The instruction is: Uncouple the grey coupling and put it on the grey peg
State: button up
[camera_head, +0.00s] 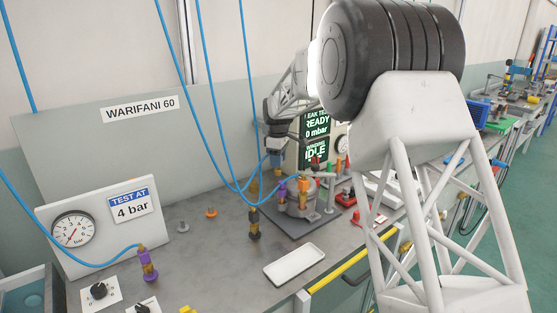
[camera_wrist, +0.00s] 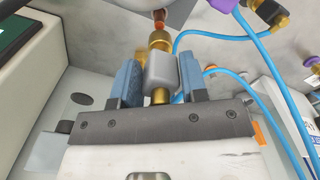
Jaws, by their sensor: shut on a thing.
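My gripper (camera_wrist: 158,85) has its blue fingers closed on the sides of the grey coupling (camera_wrist: 161,72) in the wrist view. Brass parts show above and below the coupling, and a reddish ring (camera_wrist: 159,14) lies beyond it. I cannot tell whether the coupling is joined to the fitting there. A small grey peg (camera_head: 183,227) stands on the bench at the left, well apart from my gripper.
An orange peg (camera_head: 211,213) stands beside the grey one. A purple coupling (camera_head: 148,266) with a blue hose is at the gauge panel (camera_head: 80,228). Blue hoses hang across the work area. A white tray (camera_head: 294,264) lies at the front; bare bench lies left of it.

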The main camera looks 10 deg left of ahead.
jog(key=s+a+f+n, duration=0.1)
jog(key=s+a+n, duration=0.1)
jog(key=s+a, duration=0.4)
jog(key=s+a+f+n, duration=0.1)
jog(key=s+a, duration=0.4)
jog(key=a, duration=1)
jog(key=s+a+f+n, duration=0.2)
jog(key=s+a, duration=0.4)
jog(key=a, duration=0.5)
jog(key=shift+s+n, duration=0.3)
jog(key=shift+n, duration=0.1)
jog(key=shift+d, duration=0.1)
jog(key=shift+f, duration=0.1)
jog(key=shift+f, duration=2.95)
jog(key=shift+f, duration=1.25)
jog(key=o, duration=1.2)
jog(key=shift+r, duration=0.1)
notch_tip(320, 180, up, 8)
jog(key=shift+f, duration=0.2)
